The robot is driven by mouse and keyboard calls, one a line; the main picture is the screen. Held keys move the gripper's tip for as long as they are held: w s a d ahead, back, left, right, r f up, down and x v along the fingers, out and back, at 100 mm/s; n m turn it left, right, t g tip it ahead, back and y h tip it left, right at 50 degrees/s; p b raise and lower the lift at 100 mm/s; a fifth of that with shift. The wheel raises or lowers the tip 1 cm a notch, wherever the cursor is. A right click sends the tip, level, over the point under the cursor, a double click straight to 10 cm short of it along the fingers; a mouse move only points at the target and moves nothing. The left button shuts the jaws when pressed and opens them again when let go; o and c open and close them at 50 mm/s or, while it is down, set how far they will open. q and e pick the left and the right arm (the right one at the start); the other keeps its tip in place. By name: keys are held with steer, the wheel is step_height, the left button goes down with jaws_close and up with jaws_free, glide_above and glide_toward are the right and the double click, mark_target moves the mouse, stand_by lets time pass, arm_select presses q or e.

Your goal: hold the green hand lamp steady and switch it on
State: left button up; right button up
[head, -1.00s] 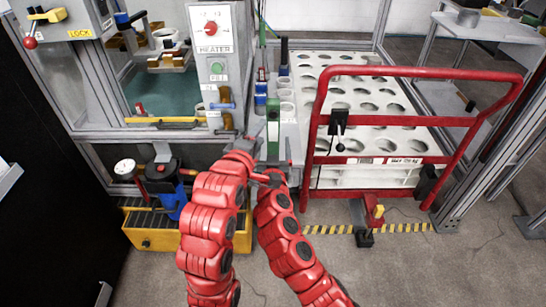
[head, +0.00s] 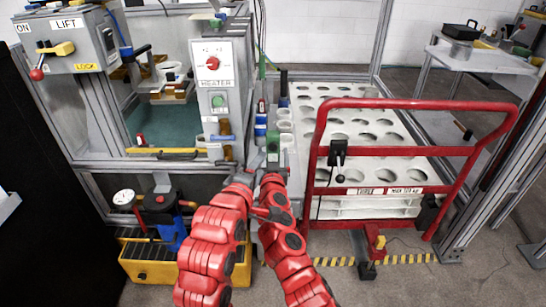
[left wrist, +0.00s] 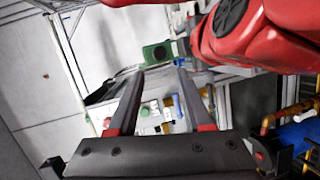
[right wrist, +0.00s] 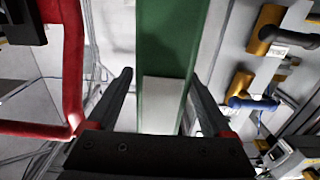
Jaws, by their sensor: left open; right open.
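The green hand lamp (head: 273,141) is upright at the right side of the machine, beyond my grippers in the head view. In the right wrist view the lamp's green body (right wrist: 170,45) stands between the open fingers, with a pale grey patch below; contact cannot be told. My right gripper (head: 275,162) is open close to it. My left gripper (head: 252,166) is open and empty just to the left. In the left wrist view the lamp (left wrist: 157,53) shows as a small green block beyond the fingertips (left wrist: 160,75). I cannot make out its switch.
A red-railed cart (head: 412,103) with a white holed rack stands right of the grippers. The heater panel (head: 212,70) and knobs are on the left. A yellow crate (head: 150,268) sits low left. Blue and orange handles (right wrist: 250,103) lie close beside the right gripper.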

jaws_close()
arm_select(q)
jaws_close()
stand_by(0.4)
stand_by(1.0)
stand_by(0.5)
